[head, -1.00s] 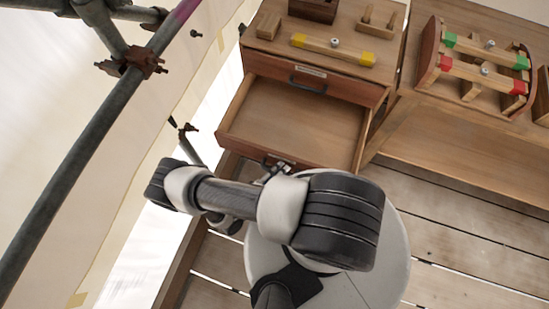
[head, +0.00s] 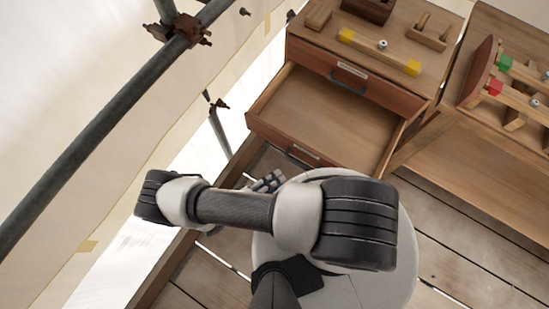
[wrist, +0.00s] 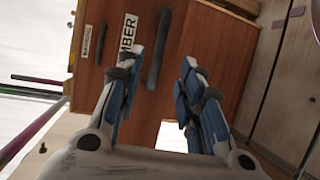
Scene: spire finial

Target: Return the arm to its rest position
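My arm is folded across the lower middle of the head view. My gripper (head: 268,182) shows only in part there, behind the forearm and close to the front of the open drawer. In the wrist view my gripper (wrist: 176,68) has its two blue-padded fingers apart, with nothing between them. Beyond the fingers is a wooden front (wrist: 205,60) with a dark handle (wrist: 158,50) and a white label partly hidden by a finger.
An open, empty-looking drawer (head: 330,112) sticks out from the wooden cabinet (head: 360,75). A yellow-ended bar (head: 378,50) lies on top. A rack with red and green blocks (head: 515,88) stands right. Scaffold poles (head: 95,125) and pale sheeting run along the left.

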